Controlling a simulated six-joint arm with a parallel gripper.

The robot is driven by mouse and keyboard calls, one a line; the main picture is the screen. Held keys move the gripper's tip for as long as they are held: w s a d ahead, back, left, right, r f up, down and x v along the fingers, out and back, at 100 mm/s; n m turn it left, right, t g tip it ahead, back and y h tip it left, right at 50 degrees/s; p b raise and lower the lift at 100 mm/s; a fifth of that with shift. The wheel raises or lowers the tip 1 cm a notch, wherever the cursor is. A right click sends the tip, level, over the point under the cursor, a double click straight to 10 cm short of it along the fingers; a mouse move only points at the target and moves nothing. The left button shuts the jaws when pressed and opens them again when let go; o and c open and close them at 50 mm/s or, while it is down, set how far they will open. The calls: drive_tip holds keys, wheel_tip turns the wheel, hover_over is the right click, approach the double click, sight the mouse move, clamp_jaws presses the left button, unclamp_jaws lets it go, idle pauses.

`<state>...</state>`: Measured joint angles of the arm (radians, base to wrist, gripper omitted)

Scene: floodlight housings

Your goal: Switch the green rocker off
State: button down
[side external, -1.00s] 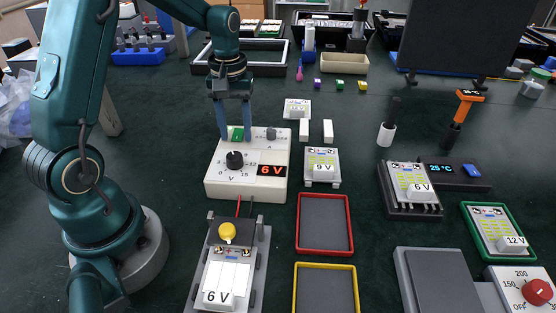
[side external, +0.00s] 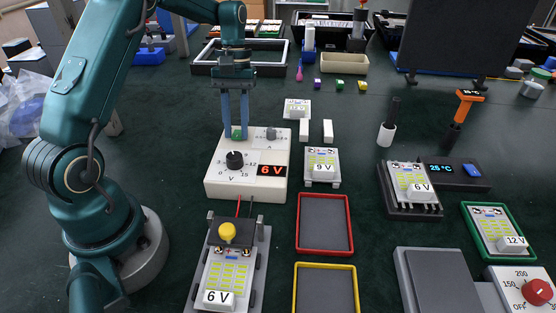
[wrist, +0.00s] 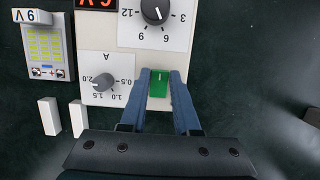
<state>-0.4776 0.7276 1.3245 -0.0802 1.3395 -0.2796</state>
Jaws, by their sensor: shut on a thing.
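The green rocker (side external: 237,134) is on the top left of the white power supply (side external: 221,178), between my gripper's fingertips. In the wrist view the rocker (wrist: 159,90) shows a small white mark near its upper end. My gripper (wrist: 160,73) points down, with one blue finger on each side of the rocker, shut on it. The supply has a black voltage knob (side external: 235,160), a grey knob (side external: 271,134) and a red display (side external: 271,170) that reads 6 V.
A 9 V housing (side external: 322,167) and two white blocks stand right of the supply. A red tray (side external: 349,226) and a yellow tray (side external: 354,281) lie in front. More housings stand at the right.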

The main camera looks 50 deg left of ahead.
sight(239, 132)
drive_tip(key=c, duration=0.6)
unclamp_jaws()
drive_tip(key=shift+c, duration=0.2)
drive_tip(key=shift+v, duration=2.6)
